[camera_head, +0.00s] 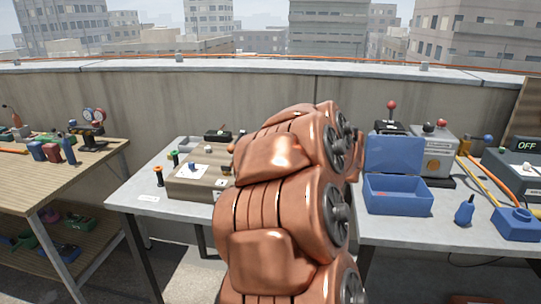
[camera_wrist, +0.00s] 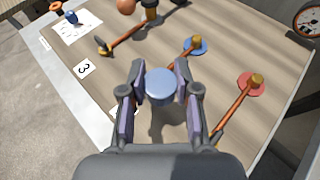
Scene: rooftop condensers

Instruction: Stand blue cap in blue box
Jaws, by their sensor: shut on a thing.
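A light blue cap (camera_wrist: 160,84) with a round flat top sits between the fingers of my gripper (camera_wrist: 158,95) in the wrist view. The gripper is shut on it, above a wooden board. In the head view my copper-coloured arm hides the gripper and the held cap. The blue box (camera_head: 398,207) stands on the grey table right of my arm.
The wooden board (camera_wrist: 196,88) carries valves with orange handles, a blue disc (camera_wrist: 205,45) and a red disc (camera_wrist: 244,84). A small blue piece (camera_wrist: 71,17) is on a white card. A blue bottle (camera_head: 465,212) stands right of the box. Grey machines stand behind it.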

